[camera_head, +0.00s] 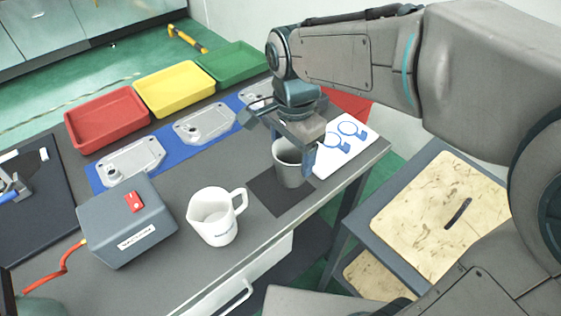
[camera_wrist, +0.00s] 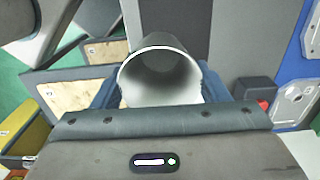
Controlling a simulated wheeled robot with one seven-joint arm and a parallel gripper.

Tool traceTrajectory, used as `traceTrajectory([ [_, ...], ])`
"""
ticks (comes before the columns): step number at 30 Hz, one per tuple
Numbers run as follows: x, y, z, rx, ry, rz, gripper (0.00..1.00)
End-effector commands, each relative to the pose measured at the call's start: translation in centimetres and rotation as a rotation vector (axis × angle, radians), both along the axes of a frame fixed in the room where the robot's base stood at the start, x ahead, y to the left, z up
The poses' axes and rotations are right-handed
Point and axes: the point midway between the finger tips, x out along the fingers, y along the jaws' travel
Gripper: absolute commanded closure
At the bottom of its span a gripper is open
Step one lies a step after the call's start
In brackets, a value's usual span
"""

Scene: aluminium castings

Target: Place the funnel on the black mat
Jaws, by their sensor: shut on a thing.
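The funnel (camera_head: 287,172) is a grey, wide-mouthed round piece held upright in my gripper (camera_head: 292,148). In the wrist view the open mouth of the funnel (camera_wrist: 160,72) faces the camera, between the two blue fingers of my gripper (camera_wrist: 160,92). My gripper is shut on it. The black mat (camera_head: 272,200) lies flat near the table's right front edge. The funnel is over the mat's upper right part in the head view. I cannot tell whether its lower end touches the mat.
A white jug (camera_head: 216,222) stands left of the mat, and a grey box (camera_head: 125,225) is further left. A white board with blue rings (camera_head: 338,150) lies right of the funnel. Metal castings (camera_head: 203,122) lie on a blue mat behind. Red, yellow (camera_head: 177,88) and green trays line the back.

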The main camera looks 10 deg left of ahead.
Motion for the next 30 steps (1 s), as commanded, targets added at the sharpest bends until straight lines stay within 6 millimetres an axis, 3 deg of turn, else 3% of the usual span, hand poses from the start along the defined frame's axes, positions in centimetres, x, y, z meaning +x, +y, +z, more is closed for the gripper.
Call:
traceTrajectory([
  [6,1.4,2.3,-1.6,-0.001,0.001,0.001,0.57],
  [10,1.5,2.6,-2.3,-0.001,0.001,0.0,0.57],
  [18,1.5,2.6,-5.7,0.0,0.001,0.0,0.57],
  [30,1.5,2.6,-6.3,0.0,0.0,0.0,0.57],
])
